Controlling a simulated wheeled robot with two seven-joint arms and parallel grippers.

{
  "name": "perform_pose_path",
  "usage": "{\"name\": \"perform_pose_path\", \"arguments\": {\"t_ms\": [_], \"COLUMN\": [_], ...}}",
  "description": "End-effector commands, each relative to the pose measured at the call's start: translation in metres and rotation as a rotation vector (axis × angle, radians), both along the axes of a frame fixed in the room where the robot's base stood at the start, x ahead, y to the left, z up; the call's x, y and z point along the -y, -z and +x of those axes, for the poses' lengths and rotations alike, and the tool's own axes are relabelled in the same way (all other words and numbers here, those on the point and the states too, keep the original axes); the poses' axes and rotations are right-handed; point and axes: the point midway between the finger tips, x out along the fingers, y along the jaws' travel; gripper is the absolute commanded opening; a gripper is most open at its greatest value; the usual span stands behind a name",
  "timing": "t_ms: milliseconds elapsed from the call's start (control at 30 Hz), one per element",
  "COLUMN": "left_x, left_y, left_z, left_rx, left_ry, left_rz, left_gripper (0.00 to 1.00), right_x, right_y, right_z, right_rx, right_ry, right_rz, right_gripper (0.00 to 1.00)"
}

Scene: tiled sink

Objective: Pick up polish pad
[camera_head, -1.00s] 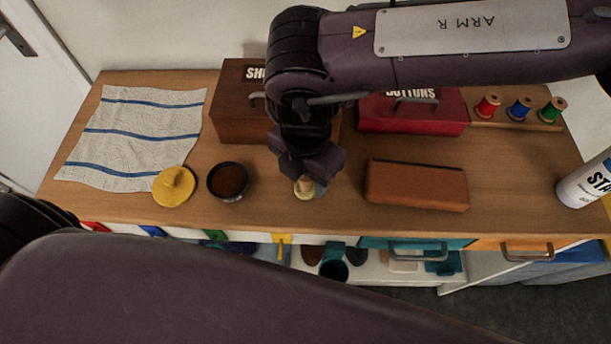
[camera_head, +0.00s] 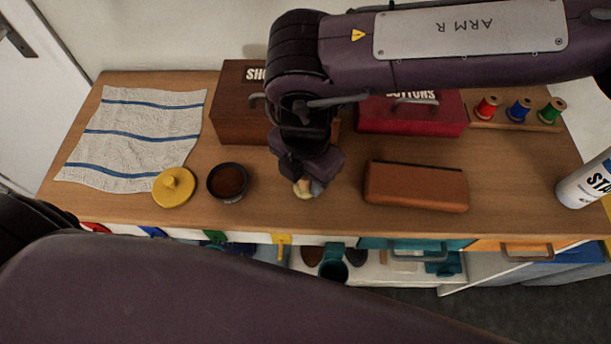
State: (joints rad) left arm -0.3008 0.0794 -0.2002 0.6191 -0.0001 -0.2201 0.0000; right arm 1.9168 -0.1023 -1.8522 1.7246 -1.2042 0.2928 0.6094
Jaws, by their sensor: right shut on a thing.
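The polish pad (camera_head: 316,189) is a small pale, roundish piece under my right gripper, mostly hidden by the fingers. My right gripper (camera_head: 304,180) is shut on it, just over the wooden counter between the dark tin and the brown case. Whether the pad touches the counter cannot be told. My left arm crosses the lower left of the view, but its gripper is not in view.
An open dark tin (camera_head: 228,182) and its yellow lid (camera_head: 174,187) stand left of the gripper. A brown case (camera_head: 416,185) lies to the right. Behind are a brown box (camera_head: 232,110) and a red buttons box (camera_head: 425,118). A striped cloth (camera_head: 135,140) lies left.

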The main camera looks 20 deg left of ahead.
Motion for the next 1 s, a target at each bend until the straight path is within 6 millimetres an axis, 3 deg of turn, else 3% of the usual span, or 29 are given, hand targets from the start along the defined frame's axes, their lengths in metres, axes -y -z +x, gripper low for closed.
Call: {"name": "perform_pose_path", "arguments": {"t_ms": [233, 500, 700, 1000], "left_x": [0.000, 0.000, 0.000, 0.000], "left_y": [0.005, 0.011, 0.007, 0.004], "left_z": [0.000, 0.000, 0.001, 0.001], "left_rx": [0.000, 0.000, 0.001, 0.001], "left_ry": [0.000, 0.000, 0.000, 0.000], "left_rz": [0.000, 0.000, 0.000, 0.000], "left_gripper": [0.96, 0.96, 0.96, 0.96], "right_x": [-0.001, 0.000, 0.000, 0.000], "right_y": [-0.039, -0.120, -0.167, -0.193], "right_z": [0.001, 0.001, 0.001, 0.000], "right_rx": [0.004, 0.007, 0.008, 0.001], "right_ry": [0.000, 0.001, 0.001, 0.000], "right_rz": [0.004, 0.003, 0.000, 0.000], "right_gripper": [0.13, 0.13, 0.13, 0.13]}}
